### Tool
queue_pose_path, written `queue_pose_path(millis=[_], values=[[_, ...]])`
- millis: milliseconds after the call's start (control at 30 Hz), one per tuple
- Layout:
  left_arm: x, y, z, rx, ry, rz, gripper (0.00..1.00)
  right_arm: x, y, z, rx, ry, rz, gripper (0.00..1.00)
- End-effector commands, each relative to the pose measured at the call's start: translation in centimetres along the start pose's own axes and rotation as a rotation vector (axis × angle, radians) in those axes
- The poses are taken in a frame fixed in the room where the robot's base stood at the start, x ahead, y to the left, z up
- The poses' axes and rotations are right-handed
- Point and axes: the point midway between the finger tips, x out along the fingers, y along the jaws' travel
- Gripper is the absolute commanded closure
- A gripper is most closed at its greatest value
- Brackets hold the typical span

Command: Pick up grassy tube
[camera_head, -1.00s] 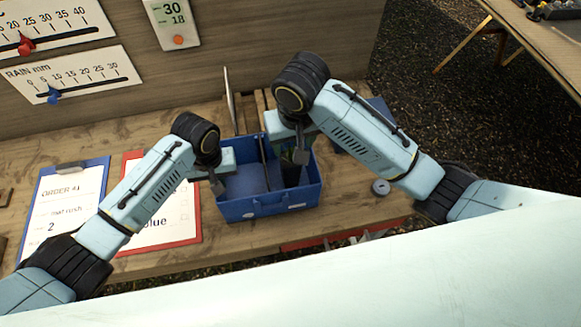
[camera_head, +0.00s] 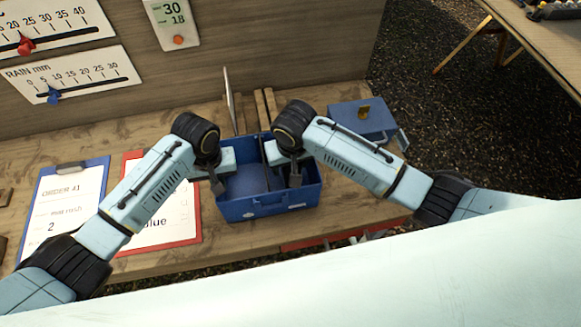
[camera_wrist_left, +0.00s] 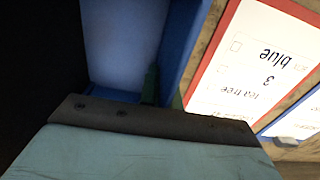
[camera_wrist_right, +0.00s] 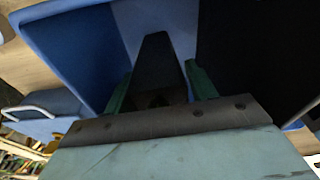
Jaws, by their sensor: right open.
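A blue crate (camera_head: 268,205) with a divider stands on the wooden bench. My right gripper (camera_head: 294,180) reaches down into its right compartment, pointing downward. In the right wrist view a dark tapered tube (camera_wrist_right: 157,65) lies between the two green fingers of my right gripper (camera_wrist_right: 160,85), which are apart with gaps on both sides. Its grassy top cannot be made out, and the head view hides it behind the gripper. My left gripper (camera_head: 217,187) hangs over the crate's left side; its narrow fingers show near the crate wall in the left wrist view, their opening unclear.
A blue lidded box (camera_head: 362,120) stands right of the crate. A blue clipboard (camera_head: 65,195) and a red-edged order card (camera_head: 180,215) lie to the left. An upright panel (camera_head: 230,95) stands behind the crate. Gauge boards hang on the back wall.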

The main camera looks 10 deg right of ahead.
Motion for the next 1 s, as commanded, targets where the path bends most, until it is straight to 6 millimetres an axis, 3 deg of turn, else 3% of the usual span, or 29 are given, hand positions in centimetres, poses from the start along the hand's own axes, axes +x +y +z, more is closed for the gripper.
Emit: queue_pose_path(millis=[133, 400, 733, 1000], values=[[-0.1, 0.1, -0.1, 0.000, 0.001, 0.002, 1.00, -0.1, 0.0, 0.0, 0.000, 0.001, 0.000, 0.46], [-0.1, 0.1, -0.1, 0.000, 0.001, 0.002, 1.00, -0.1, 0.0, 0.0, 0.000, 0.001, 0.000, 0.82], [-0.1, 0.0, 0.0, 0.000, 0.001, 0.001, 1.00, -0.9, 0.0, -0.3, 0.000, 0.004, -0.002, 0.82], [-0.1, 0.0, 0.0, 0.000, 0.001, 0.001, 1.00, -6.1, 0.0, -1.1, 0.000, 0.007, -0.002, 0.82]])
